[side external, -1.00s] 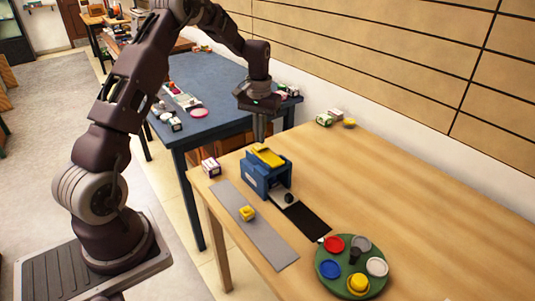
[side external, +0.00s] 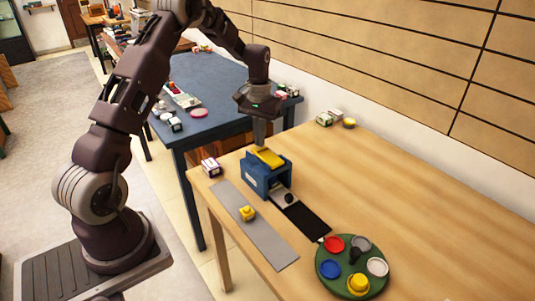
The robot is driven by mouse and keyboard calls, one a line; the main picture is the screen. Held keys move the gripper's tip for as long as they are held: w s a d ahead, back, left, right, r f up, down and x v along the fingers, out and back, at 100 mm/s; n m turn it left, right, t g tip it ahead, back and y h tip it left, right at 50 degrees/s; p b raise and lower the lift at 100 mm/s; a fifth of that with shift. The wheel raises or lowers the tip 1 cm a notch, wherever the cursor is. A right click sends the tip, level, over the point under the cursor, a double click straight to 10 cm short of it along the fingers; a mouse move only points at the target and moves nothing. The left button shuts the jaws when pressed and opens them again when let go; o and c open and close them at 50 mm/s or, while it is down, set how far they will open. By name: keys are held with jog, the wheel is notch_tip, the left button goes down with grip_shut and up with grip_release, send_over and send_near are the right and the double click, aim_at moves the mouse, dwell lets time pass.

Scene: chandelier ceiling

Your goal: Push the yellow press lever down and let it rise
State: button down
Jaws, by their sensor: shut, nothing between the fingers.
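The blue press (side external: 258,179) stands on the wooden table with its yellow lever (side external: 269,157) on top. The lever looks slightly tilted. My gripper (side external: 259,142) is shut and empty, pointing down, with its fingertips just above or at the lever's far end. I cannot tell whether the tips touch it. A dark round piece (side external: 289,198) sits at the press's front opening.
A black mat (side external: 306,221) lies before the press. A green round tray (side external: 333,283) holds several coloured discs. The right of the table is clear.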

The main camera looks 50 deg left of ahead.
jog(key=shift+f, duration=0.35)
jog(key=shift+d+f, duration=0.15)
jog(key=shift+f, duration=1.05)
jog(key=shift+a+r, duration=0.15)
jog(key=shift+r, duration=2.05)
jog(key=shift+a+r, duration=0.15)
jog(key=shift+r, duration=2)
